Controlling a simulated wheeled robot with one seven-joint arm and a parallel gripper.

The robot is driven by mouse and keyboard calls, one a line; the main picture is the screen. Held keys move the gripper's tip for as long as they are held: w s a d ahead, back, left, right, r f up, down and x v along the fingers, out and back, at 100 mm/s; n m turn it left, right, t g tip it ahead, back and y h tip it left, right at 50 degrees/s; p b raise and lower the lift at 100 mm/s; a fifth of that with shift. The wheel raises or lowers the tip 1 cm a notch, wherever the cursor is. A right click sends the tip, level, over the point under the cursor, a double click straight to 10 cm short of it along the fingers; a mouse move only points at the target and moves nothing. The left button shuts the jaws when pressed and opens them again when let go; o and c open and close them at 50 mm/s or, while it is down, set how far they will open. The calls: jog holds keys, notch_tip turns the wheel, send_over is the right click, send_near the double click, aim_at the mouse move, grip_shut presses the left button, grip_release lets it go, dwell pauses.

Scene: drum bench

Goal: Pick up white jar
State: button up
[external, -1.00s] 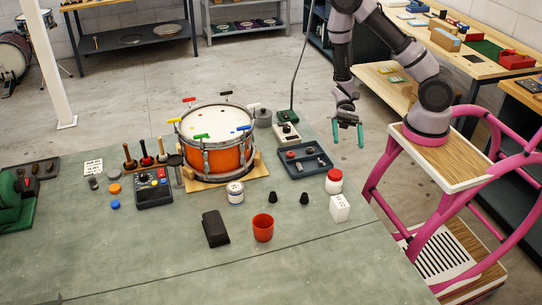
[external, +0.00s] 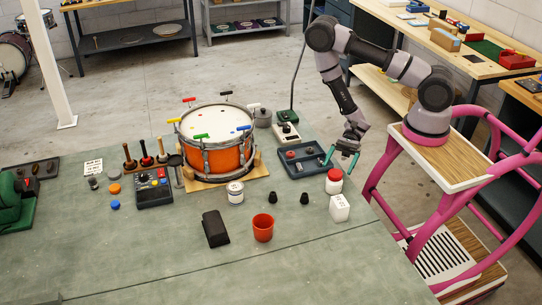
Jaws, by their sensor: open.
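A white jar with a red lid (external: 334,181) stands upright near the right edge of the green bench. A white square-sided container (external: 340,208) stands just in front of it, and a small whitish tin (external: 235,192) stands in front of the drum. My gripper (external: 341,163), with teal fingers, is open and empty. It hangs just above and behind the red-lidded jar, with one finger left and one right. No contact with the jar shows.
A dark blue tray (external: 301,172) with small parts lies left of the jar. The orange drum (external: 228,155) stands farther left. Two small black pieces (external: 304,198), a red cup (external: 263,228) and a black case (external: 215,229) lie in front. The bench's front right is clear.

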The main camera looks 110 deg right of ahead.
aim_at(336, 172)
jog(key=x, duration=0.4)
jog(key=shift+w+a, duration=0.1)
jog(key=shift+a, duration=0.15)
grip_shut()
jog(key=shift+r, duration=0.1)
